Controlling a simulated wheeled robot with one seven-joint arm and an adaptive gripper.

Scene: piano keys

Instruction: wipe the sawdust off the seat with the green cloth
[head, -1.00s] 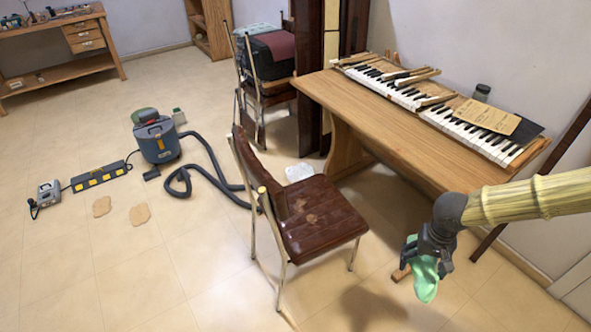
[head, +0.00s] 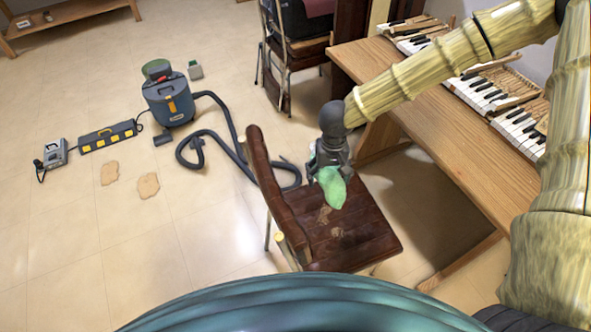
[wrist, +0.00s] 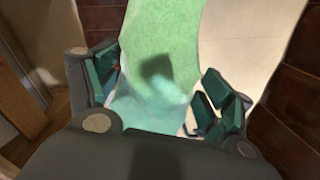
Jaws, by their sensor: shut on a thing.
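The brown chair seat (head: 368,237) has pale sawdust patches (head: 338,232) near its middle and another by its back edge. My gripper (head: 328,168) is shut on the green cloth (head: 331,188), which hangs down from the fingers. In the head view the cloth overlaps the far part of the seat; whether it touches the seat I cannot tell. In the wrist view the cloth (wrist: 158,50) fills the space between my gripper's fingers (wrist: 160,95), and brown chair parts show at the sides.
The chair back (head: 272,190) stands left of the seat. A wooden desk with a piano keyboard (head: 500,105) is at the right. A vacuum cleaner (head: 168,103) with its hose (head: 235,135) lies behind left. Open floor (head: 150,240) is at the left.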

